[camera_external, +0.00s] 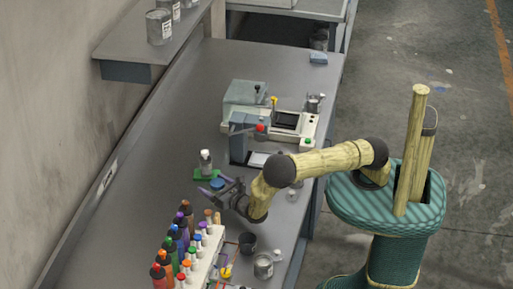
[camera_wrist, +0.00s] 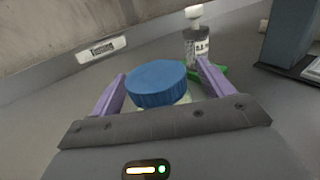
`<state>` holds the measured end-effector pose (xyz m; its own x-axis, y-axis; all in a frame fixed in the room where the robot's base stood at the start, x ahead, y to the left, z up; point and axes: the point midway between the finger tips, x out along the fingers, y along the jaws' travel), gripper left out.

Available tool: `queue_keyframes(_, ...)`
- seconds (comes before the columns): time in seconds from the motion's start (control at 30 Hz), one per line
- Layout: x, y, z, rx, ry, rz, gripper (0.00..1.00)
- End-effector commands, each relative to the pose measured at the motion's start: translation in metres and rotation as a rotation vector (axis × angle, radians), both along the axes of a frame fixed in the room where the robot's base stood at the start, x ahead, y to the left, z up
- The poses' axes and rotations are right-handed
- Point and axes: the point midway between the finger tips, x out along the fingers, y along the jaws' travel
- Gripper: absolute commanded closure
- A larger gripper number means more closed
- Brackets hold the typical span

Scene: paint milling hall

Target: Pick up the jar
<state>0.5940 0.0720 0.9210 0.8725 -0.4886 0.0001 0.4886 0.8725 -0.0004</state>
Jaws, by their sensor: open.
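The jar (camera_wrist: 157,84) has a ribbed blue lid and a pale body that is mostly hidden below the lid. In the wrist view it stands between the two purple fingers of my gripper (camera_wrist: 160,90). The fingers are open, one on each side of the jar; I cannot tell whether either touches it. In the external view the jar (camera_external: 217,183) shows as a small blue lid on the grey bench, and my gripper (camera_external: 213,188) is low over the bench around it.
A labelled bottle (camera_wrist: 197,45) stands on a green mat (camera_wrist: 221,71) just behind the jar. A grey machine (camera_external: 240,140) stands farther back. A rack of coloured bottles (camera_external: 205,250), a dark cup (camera_external: 247,243) and a metal can (camera_external: 263,265) are nearer the front. A wall shelf (camera_external: 150,48) overhangs the left.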

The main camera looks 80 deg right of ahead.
Motion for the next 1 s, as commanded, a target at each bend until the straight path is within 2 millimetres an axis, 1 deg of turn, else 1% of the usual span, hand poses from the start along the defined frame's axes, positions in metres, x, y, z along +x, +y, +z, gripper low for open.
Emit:
queue_keyframes(0.23,-0.0002,0.0002,0.0001,0.0,0.0,0.0,0.2)
queue_keyframes(0.27,-0.0002,0.0002,0.0001,0.0,0.0,0.0,0.26)
queue_keyframes(0.3,-0.0002,0.0002,0.0001,0.0,0.0,0.0,0.34)
queue_keyframes(0.37,-0.0002,0.0002,0.0001,0.0,0.0,0.0,0.46)
queue_keyframes(0.4,-0.0002,0.0002,0.0001,0.0,0.0,0.0,0.54)
queue_keyframes(0.47,-0.0002,0.0002,0.0001,0.0,0.0,0.0,0.65)
queue_keyframes(0.5,-0.0002,0.0002,0.0001,0.0,0.0,0.0,0.73)
queue_keyframes(0.57,-0.0002,0.0003,0.0001,0.0,0.0,0.0,0.85)
queue_keyframes(0.6,-0.0002,0.0003,0.0001,0.0,0.0,0.0,0.93)
queue_keyframes(0.63,0.0003,0.0002,0.0018,-0.001,-0.004,0.0,0.94)
queue_keyframes(0.87,0.0004,0.0003,0.0025,-0.001,-0.004,0.0,0.94)
queue_keyframes(1.0,0.0005,0.0004,0.0087,0.001,-0.005,0.0,0.94)
